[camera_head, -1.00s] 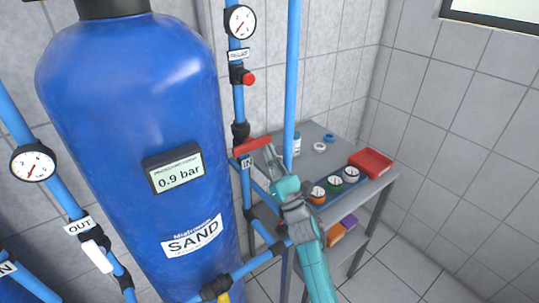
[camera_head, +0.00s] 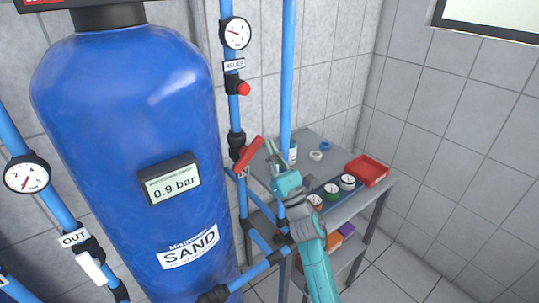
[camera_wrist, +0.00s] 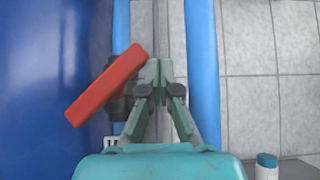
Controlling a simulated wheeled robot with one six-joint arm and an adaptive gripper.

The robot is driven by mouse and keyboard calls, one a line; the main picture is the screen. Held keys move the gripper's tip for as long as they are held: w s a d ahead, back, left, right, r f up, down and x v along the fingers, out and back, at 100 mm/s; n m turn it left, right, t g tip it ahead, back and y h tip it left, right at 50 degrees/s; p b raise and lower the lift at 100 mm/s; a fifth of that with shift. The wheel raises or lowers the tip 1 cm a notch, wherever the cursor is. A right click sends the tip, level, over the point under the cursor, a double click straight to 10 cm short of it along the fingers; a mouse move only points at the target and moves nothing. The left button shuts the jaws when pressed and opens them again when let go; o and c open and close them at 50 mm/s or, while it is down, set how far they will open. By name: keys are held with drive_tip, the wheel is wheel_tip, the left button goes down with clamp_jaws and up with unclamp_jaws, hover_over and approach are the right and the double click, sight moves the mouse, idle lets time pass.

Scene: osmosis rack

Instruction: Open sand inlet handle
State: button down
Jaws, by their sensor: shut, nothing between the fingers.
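The red sand inlet handle (camera_head: 248,153) sits on a black valve on the blue inlet pipe, right of the blue sand tank (camera_head: 120,110). It is tilted, its right end higher than its left. In the wrist view the red handle (camera_wrist: 106,85) also slants up to the right. My gripper (camera_head: 270,148) is shut and empty, just right of the handle. In the wrist view the fingertips (camera_wrist: 159,72) are together beside the handle's upper right end; I cannot tell whether they touch it. The IN label (camera_head: 243,173) is partly covered by the handle.
A grey table (camera_head: 345,150) behind my arm holds a red tray (camera_head: 368,169), gauges and small rings. A vertical blue pipe (camera_head: 287,70) stands close right of the handle. A red relief knob (camera_head: 244,88) is above it. Open floor lies at the lower right.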

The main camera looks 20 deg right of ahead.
drive_tip(key=r+n+y, duration=0.1)
drive_tip(key=n, duration=0.1)
drive_tip(key=r+n+g+y, duration=0.1)
drive_tip(key=n+y, duration=0.1)
drive_tip(key=a+r+n+g+y, duration=0.1)
drive_tip(key=n+y, duration=0.1)
drive_tip(key=shift+s+a+r, duration=0.1)
drive_tip(key=shift+s+r, duration=0.1)
drive_tip(key=shift+r, duration=0.05)
drive_tip(key=shift+a+r+n+g+y, duration=0.1)
drive_tip(key=shift+n+g+y, duration=0.4)
drive_tip(key=shift+n+g, duration=0.1)
idle(1.0)
drive_tip(key=v, duration=1.2)
idle(1.3)
